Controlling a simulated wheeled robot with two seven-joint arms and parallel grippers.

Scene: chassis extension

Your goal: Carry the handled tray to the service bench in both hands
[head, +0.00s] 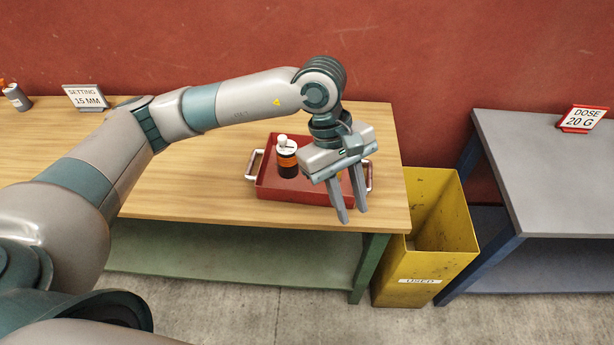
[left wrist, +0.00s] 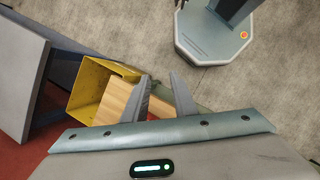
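The red handled tray (head: 285,195) lies on the wooden bench near its right end. It has a pale handle (head: 250,165) on its left side and another (head: 369,176) on its right side. My left gripper (head: 351,214) is open and empty. In the head view it hangs over the tray's right part and hides some of it. In the left wrist view its fingers (left wrist: 162,88) are apart, with wood behind them. My right gripper is in neither view.
The wooden bench (head: 180,200) has a "SETTING 15 MM" sign (head: 86,97). A yellow bin (head: 425,250) stands in the gap before the grey bench (head: 540,165), which bears a "DOSE 20 G" sign (head: 583,119) and is otherwise clear. Open floor (head: 240,310) lies in front.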

